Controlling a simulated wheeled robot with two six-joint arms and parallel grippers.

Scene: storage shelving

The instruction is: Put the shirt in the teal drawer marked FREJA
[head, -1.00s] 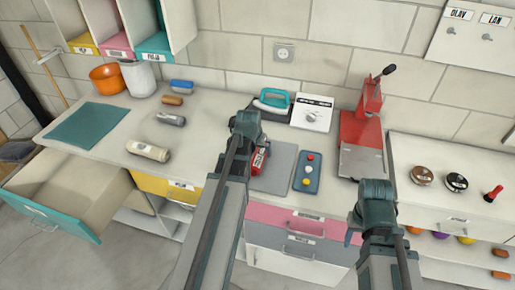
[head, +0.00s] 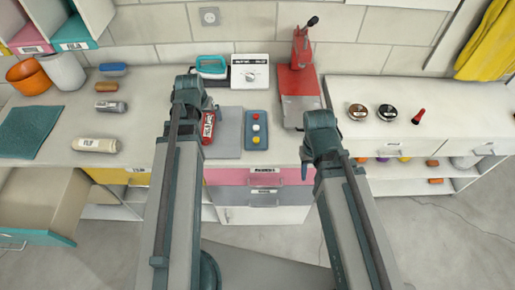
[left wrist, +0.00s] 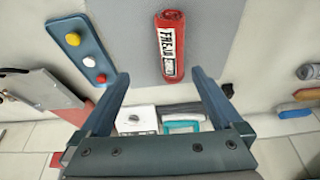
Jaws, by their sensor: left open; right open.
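The shirt is a tight red roll (head: 208,127) with a white FREJA label, lying on a grey mat on the counter. It also shows in the left wrist view (left wrist: 171,47), above and between the fingertips, apart from them. My left gripper (head: 204,104) is open and empty over the counter by the roll; its two fingers show in the left wrist view (left wrist: 160,76). My right gripper (head: 306,160) is open near the counter's front edge. A teal-fronted drawer (head: 45,200) stands pulled out at lower left, cut off by the picture edge; its label is unreadable.
A blue tray (head: 256,145) with coloured knobs lies right of the mat (head: 228,145). A red press (head: 300,82), white dial box (head: 251,71) and teal-handled iron (head: 211,67) stand behind. Left are a cream roll (head: 95,145), grey roll (head: 110,106) and orange bowl (head: 28,76).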

